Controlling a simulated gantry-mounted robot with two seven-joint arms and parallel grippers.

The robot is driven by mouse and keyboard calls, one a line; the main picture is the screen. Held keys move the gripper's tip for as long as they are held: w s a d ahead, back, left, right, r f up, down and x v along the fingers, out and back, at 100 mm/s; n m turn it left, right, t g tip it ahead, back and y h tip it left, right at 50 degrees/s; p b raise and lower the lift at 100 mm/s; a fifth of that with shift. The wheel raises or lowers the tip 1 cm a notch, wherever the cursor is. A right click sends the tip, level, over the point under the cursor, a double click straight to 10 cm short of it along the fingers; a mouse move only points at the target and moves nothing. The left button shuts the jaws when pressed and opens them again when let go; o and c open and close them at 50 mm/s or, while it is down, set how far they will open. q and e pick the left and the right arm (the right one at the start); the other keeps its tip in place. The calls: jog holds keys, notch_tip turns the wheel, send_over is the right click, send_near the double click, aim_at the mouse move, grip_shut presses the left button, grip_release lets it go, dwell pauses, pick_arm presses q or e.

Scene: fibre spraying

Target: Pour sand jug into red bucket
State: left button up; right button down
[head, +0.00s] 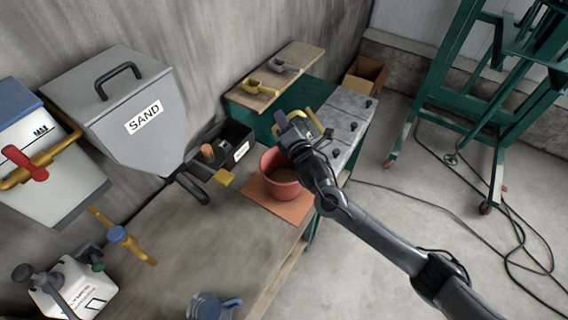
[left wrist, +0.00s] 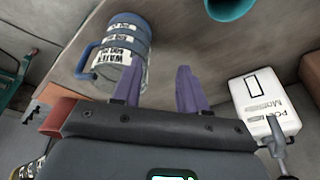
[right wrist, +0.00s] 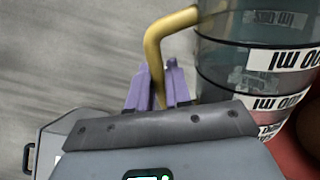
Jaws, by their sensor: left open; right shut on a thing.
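The red bucket (head: 283,191) stands upright on an orange mat (head: 292,211) on the bench; some brown material shows inside. My right gripper (right wrist: 158,84) is shut on the yellow handle of the clear, measured sand jug (right wrist: 255,75). In the head view my right gripper (head: 284,121) is above the bucket's far side, hiding most of the jug. Red shows beside and below the jug in the right wrist view. My left gripper (left wrist: 158,85) is open and empty, beside a blue-handled water jug (left wrist: 124,48); it is not visible in the head view.
The grey SAND hopper (head: 135,120) and a white dispenser (head: 50,150) stand along the wall. A black bin (head: 238,135) is behind the bucket. A white canister (left wrist: 263,106) lies right of my left gripper. A green frame (head: 470,100) stands on the floor.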

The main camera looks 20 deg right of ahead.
aim_at(296, 122)
jog(key=shift+d+f+m, duration=0.1)
jog(key=shift+d+m, duration=0.7)
jog(key=shift+d, duration=0.55)
jog(key=shift+w+d+m, duration=0.1)
jog(key=shift+d+m, duration=0.55)
jog(key=shift+m, duration=0.05)
jog(key=d+f+m+b, duration=0.1)
jog(key=d+m, duration=0.1)
jog(key=d+f+m+b, duration=0.1)
jog(key=d+m, duration=0.1)
jog(key=d, duration=0.1)
jog(key=d+f+m+b, duration=0.1)
jog(key=d+m, duration=0.1)
jog(key=d, duration=0.1)
jog(key=shift+w+f, duration=0.1)
jog(key=shift+w, duration=0.1)
pick_arm(q)
notch_tip(296, 122, down, 8)
jog(key=b, duration=0.5)
jog(key=shift+d+f, duration=0.1)
jog(key=shift+f, duration=0.1)
jog(key=shift+f+b, duration=0.45)
jog(key=shift+d+f, duration=0.1)
jog(key=shift+d, duration=0.05)
pick_arm(e)
jog(key=d+f+m, duration=1.1)
jog(key=f+m, duration=0.3)
jog(key=f, duration=0.2)
jog(key=shift+w+m, duration=0.35)
jog(key=shift+m, duration=0.05)
